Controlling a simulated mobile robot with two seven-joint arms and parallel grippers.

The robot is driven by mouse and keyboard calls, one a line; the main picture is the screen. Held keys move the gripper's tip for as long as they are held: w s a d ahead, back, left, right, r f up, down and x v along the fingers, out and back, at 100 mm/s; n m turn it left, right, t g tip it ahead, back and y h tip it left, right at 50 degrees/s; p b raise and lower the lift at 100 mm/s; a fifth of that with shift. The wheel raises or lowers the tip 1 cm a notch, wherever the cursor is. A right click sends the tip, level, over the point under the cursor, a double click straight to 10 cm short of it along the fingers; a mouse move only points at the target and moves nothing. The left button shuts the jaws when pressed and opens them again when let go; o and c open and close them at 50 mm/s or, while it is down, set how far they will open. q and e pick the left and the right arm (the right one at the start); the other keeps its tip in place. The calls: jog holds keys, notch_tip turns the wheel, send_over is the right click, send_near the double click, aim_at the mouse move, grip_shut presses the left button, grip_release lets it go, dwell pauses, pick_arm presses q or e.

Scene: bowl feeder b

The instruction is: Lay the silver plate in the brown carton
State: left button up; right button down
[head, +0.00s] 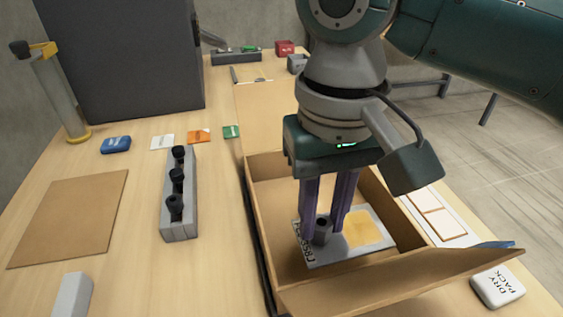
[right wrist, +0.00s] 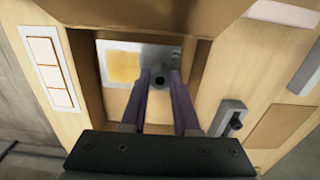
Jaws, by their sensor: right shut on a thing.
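The brown carton (head: 262,225) stands open on the table with its flaps folded out. The silver plate (head: 317,258), with a yellow-orange patch and dark lettering, lies inside the carton, flat or nearly so; whether it touches the floor I cannot tell. A dark knob stands up from the plate. My right gripper (head: 326,232) reaches down into the carton, its purple fingers shut on the plate's knob. The plate (right wrist: 122,65) and knob also show in the right wrist view, between the fingers (right wrist: 160,85). My left gripper is not in view.
A grey block with black knobs (head: 180,215) and a brown board (head: 70,218) lie left of the carton. A white dry pack (head: 497,287) and a white panel (head: 438,217) lie to its right. A dark grey cabinet (head: 125,60) stands at the back left.

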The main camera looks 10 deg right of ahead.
aim_at(318, 243)
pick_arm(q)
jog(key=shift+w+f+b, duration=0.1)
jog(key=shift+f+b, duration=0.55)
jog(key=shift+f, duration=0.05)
pick_arm(e)
jog(key=shift+f, duration=2.65)
jog(key=c, duration=0.7)
grip_release()
jog(key=shift+f, duration=0.1)
jog(key=shift+o, duration=0.2)
pick_arm(q)
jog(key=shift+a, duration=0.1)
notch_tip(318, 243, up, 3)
jog(key=p, duration=0.3)
pick_arm(e)
notch_tip(318, 243, up, 12)
jog(key=shift+r, duration=0.15)
